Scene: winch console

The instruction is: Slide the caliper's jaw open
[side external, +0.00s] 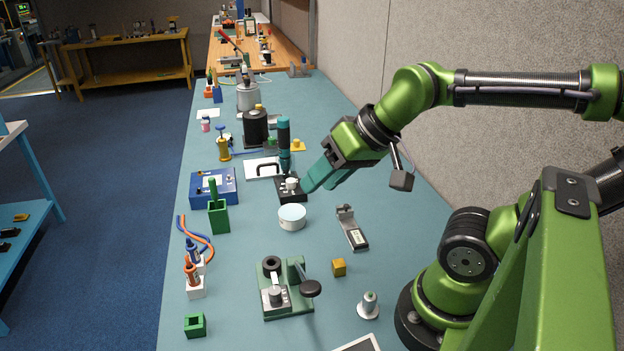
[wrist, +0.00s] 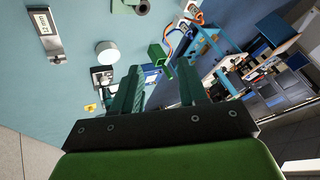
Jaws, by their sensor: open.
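The caliper (side external: 352,228) lies on the blue-green bench, right of the round white-topped tin. It has a grey metal body with a small display at the near end and jaws at the far end. In the wrist view the caliper (wrist: 50,36) is at the upper left, with digits on its display. I cannot tell how far its jaw stands open. My gripper (side external: 315,180), with teal fingers, is above the bench, behind and left of the caliper, and does not touch it. In the wrist view my gripper (wrist: 162,85) is open with nothing between the fingers.
The white-topped tin (side external: 292,217) stands left of the caliper. A yellow-orange cube (side external: 339,267), a green press (side external: 285,290) and a metal spool (side external: 368,306) are nearer the camera. A black box with knobs (side external: 291,192) is by my fingers. Bare bench lies right of the caliper.

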